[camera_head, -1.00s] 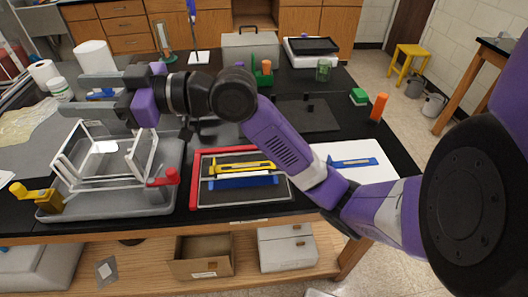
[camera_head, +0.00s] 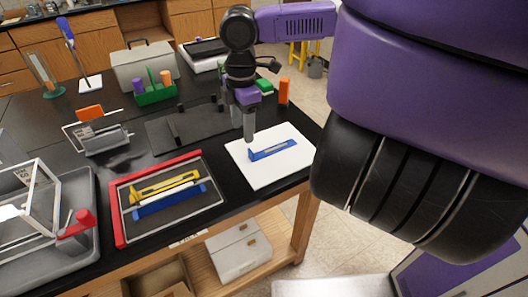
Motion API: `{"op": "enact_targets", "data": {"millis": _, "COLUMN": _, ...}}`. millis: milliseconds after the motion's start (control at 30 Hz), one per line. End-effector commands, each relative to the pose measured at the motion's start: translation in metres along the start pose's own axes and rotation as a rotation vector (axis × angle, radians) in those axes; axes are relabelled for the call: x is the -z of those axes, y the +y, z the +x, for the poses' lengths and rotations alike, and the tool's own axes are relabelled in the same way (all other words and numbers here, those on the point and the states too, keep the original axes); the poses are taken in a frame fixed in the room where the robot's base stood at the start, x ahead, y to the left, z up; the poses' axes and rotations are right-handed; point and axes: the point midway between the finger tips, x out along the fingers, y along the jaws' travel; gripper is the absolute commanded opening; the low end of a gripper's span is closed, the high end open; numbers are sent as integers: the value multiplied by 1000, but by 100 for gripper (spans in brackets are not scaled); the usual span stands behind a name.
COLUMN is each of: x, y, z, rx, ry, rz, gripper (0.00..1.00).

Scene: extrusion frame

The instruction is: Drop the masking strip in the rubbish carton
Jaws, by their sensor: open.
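A blue piece (camera_head: 261,155) with a narrow pale strip along its top lies on a white board (camera_head: 248,174) at the right end of the black bench. The pale strip may be the masking strip; I cannot tell for sure. My gripper (camera_head: 249,138) points down just above the far left end of the blue piece, seen side-on. It is open, and nothing shows between its fingers. An open brown carton (camera_head: 155,277), likely the rubbish carton, stands on the lower shelf, cut off by the picture's bottom edge.
A red-edged tray (camera_head: 118,212) holds a yellow tool (camera_head: 165,187) and a blue one. A white frame (camera_head: 40,190) with a red clamp stands in a grey tray at left. An orange cylinder (camera_head: 284,90) stands behind the board.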

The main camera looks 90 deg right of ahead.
Motion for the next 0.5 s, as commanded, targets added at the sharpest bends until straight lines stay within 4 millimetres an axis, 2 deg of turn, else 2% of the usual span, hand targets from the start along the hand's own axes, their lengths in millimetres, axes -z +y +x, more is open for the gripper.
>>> {"op": "enact_targets", "data": {"millis": 33, "x": -10, "y": -2, "z": 0, "rx": 10, "ry": -19, "rz": 11, "gripper": 53}}
{"op": "enact_targets", "data": {"millis": 100, "x": -15, "y": -4, "z": 4, "rx": 18, "ry": -30, "rz": 17, "gripper": 53}}
{"op": "enact_targets", "data": {"millis": 500, "x": -16, "y": -9, "z": 46, "rx": 18, "ry": -31, "rz": 17, "gripper": 53}}
